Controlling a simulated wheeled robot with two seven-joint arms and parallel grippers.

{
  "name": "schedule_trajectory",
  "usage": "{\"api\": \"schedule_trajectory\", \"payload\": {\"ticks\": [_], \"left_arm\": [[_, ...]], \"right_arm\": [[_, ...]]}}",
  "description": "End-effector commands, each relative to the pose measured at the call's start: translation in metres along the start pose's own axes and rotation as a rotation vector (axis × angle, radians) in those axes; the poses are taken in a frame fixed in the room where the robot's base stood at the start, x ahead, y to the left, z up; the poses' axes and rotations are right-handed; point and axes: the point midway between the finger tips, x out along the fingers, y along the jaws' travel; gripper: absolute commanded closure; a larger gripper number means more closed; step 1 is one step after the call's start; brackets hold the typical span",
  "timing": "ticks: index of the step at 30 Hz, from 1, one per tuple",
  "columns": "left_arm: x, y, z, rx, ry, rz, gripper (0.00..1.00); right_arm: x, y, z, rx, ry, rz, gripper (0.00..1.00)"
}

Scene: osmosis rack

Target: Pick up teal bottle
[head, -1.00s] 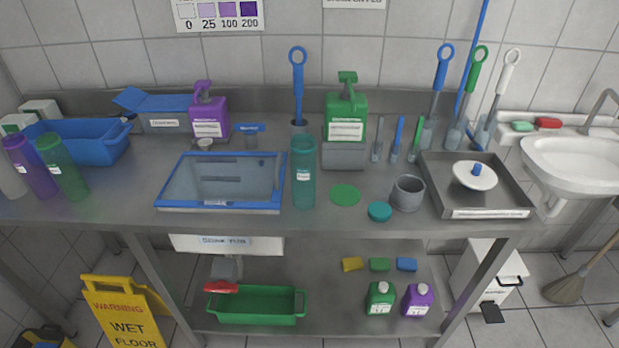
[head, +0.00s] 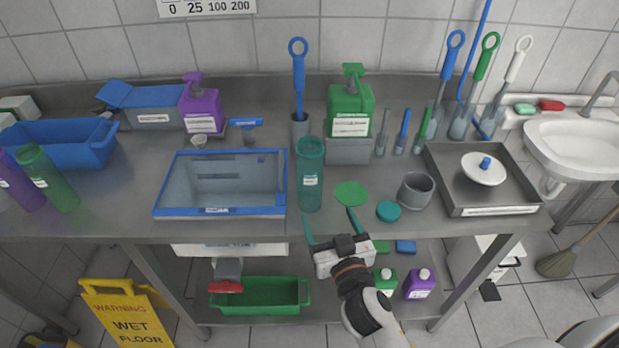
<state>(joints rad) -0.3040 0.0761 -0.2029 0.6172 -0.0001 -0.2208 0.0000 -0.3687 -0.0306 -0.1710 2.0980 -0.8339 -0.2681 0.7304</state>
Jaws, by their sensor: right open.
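The teal bottle (head: 310,178) stands upright on the steel table, just right of the blue-rimmed tub. It is open at the top and has a small white label. My right gripper (head: 329,226) is in front of the table's front edge, below and slightly right of the bottle. Its two teal fingers are spread apart with nothing between them, and they point toward the table. The gripper looks apart from the bottle. My left gripper is not in view.
The blue-rimmed tub (head: 221,211) lies close left of the bottle. A green disc (head: 351,193), a teal lid (head: 389,211) and a grey cup (head: 416,190) are to its right. A green pump bottle (head: 350,108) and a blue-handled brush (head: 298,80) stand behind.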

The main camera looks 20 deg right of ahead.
Motion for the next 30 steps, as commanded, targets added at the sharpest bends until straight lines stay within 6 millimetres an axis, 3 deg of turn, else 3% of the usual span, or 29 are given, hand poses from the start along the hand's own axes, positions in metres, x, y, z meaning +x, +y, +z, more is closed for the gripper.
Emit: {"api": "schedule_trajectory", "payload": {"ticks": [12, 19, 25, 30], "left_arm": [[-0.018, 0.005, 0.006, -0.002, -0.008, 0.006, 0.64], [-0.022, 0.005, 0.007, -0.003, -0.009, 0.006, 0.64], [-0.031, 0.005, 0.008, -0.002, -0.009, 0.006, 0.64], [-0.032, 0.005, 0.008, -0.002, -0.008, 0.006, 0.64]], "right_arm": [[0.060, 0.009, 0.008, -0.001, -0.035, 0.029, 0.20], [0.077, 0.010, 0.007, -0.001, -0.033, 0.028, 0.20], [0.108, 0.011, 0.007, 0.000, -0.033, 0.028, 0.20], [0.122, 0.011, 0.006, 0.000, -0.032, 0.028, 0.20]]}}
